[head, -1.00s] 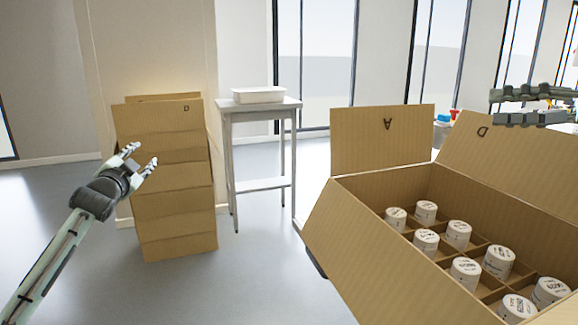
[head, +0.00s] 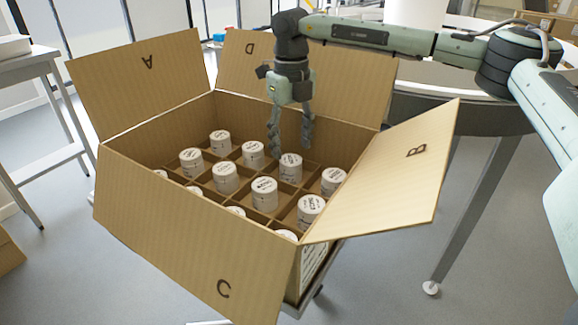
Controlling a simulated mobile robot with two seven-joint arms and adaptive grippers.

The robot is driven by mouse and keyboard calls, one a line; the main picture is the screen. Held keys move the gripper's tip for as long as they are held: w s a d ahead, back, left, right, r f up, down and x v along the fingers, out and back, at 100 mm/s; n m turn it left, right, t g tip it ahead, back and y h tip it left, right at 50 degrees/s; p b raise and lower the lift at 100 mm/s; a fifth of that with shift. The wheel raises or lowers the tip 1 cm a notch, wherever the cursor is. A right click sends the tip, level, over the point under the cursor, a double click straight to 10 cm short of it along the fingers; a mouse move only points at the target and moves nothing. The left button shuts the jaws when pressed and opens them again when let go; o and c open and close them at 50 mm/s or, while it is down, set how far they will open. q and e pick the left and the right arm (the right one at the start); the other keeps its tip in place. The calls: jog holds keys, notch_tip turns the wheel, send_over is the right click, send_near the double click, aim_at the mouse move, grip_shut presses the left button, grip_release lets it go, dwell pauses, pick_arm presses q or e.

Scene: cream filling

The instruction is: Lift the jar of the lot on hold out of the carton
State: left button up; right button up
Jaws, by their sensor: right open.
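An open carton (head: 185,230) holds several white jars standing in divider compartments, with printing on their lids too small to read. I cannot tell which jar belongs to the lot on hold. My right gripper (head: 290,147) points straight down inside the carton's far right part, open and empty. Its two fingers are just above or behind one jar (head: 290,168); I cannot tell whether they touch it. Another jar (head: 253,154) stands just left of the fingers. The near wall partly hides the front jars. My left gripper is out of view.
The carton's flaps stand spread outward, marked A (head: 145,75), D (head: 235,60), B (head: 400,170) and C (head: 190,265). A round-edged table (head: 440,105) is behind on the right. A grey side table (head: 40,70) stands at the left.

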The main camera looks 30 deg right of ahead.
aim_at(291, 159)
notch_tip(291, 159, down, 6)
jog(key=shift+f+p, duration=0.1)
jog(key=shift+p, duration=0.2)
jog(key=shift+c, duration=0.6)
jog(key=c, duration=0.9)
jog(key=shift+o, duration=0.2)
